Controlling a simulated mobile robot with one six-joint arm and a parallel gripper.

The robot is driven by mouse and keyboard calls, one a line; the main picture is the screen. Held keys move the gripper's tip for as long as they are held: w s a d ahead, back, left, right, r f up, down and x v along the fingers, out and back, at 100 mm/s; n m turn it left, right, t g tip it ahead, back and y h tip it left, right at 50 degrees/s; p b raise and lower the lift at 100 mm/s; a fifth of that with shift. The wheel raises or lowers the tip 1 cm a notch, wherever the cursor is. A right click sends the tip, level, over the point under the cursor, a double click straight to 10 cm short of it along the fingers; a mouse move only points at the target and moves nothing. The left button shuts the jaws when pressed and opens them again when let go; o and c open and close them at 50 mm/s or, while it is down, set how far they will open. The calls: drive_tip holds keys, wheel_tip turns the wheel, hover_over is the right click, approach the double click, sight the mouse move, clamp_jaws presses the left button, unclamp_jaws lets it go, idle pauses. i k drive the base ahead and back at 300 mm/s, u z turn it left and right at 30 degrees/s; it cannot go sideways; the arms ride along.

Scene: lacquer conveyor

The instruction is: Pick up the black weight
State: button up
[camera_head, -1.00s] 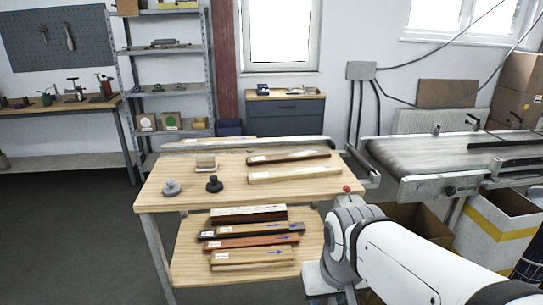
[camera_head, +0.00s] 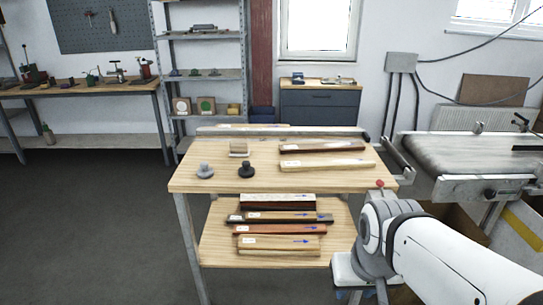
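The black weight (camera_head: 246,170) stands on the wooden table top (camera_head: 225,183), left of the middle. It has a round base and a knob on top. A similar grey weight (camera_head: 205,171) stands to its left, apart from it. My white arm comes in from the lower right, in front of the table's right corner. My gripper is not visible, so its state and distance to the black weight are hidden.
A small block (camera_head: 239,148) lies behind the weights. A dark strip (camera_head: 322,147) and a pale strip (camera_head: 327,164) lie to the right. Several wood strips lie on the lower shelf (camera_head: 217,250). A conveyor (camera_head: 463,152) stands at the right. Floor at left is clear.

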sight(246, 171)
drive_tip(key=z, duration=0.4)
drive_tip(key=k, duration=0.25)
drive_tip(key=u, duration=1.25)
drive_tip(key=i, duration=2)
drive_tip(key=z, duration=0.35)
